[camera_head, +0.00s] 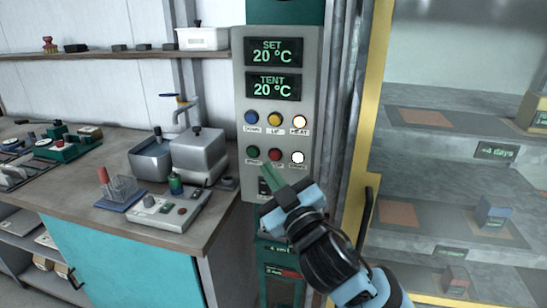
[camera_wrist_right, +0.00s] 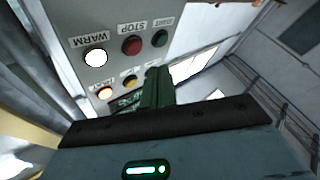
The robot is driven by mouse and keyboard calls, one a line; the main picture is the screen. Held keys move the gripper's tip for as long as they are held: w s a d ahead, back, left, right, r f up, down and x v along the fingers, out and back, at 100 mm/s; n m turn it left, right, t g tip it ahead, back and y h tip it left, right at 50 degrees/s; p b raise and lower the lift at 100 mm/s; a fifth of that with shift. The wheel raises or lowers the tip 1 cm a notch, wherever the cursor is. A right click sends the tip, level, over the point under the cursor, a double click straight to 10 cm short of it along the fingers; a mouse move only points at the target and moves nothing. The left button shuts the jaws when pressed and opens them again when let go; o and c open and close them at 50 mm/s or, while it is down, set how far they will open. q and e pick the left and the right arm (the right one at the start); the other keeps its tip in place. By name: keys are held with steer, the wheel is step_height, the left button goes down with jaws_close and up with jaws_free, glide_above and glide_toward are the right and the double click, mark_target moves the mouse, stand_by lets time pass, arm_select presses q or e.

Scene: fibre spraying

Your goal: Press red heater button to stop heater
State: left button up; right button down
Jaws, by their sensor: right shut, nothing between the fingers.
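The grey heater panel (camera_head: 240,130) hangs on the wall in the head view. Its round red button (camera_head: 275,155) is in the bottom row, between a green button (camera_head: 252,152) and a lit white one (camera_head: 298,158). In the wrist view the red button (camera_wrist_right: 131,45) has a STOP label. My right gripper (camera_head: 268,172) is shut and empty, its green fingers just below and in front of the red button in the head view. In the wrist view the fingertips (camera_wrist_right: 157,75) appear apart from the red button. My left gripper is not in view.
The upper button row has blue (camera_head: 251,117), yellow (camera_head: 275,118) and lit amber (camera_head: 299,122) buttons. Displays (camera_head: 273,53) above read SET and TENT, both 20 °C. A workbench (camera_head: 90,215) with instruments stands left. A yellow-framed glass cabinet (camera_head: 371,100) stands close on the right.

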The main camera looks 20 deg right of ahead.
mark_target(275, 155)
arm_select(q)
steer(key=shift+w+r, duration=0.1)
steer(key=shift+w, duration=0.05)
arm_select(e)
steer(key=shift+w+d, duration=0.6)
steer(key=shift+w, duration=0.35)
stand_by(1.1)
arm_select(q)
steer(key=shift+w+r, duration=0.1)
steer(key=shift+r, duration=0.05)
arm_select(e)
steer(key=shift+w+d, duration=0.25)
steer(key=shift+w, duration=0.1)
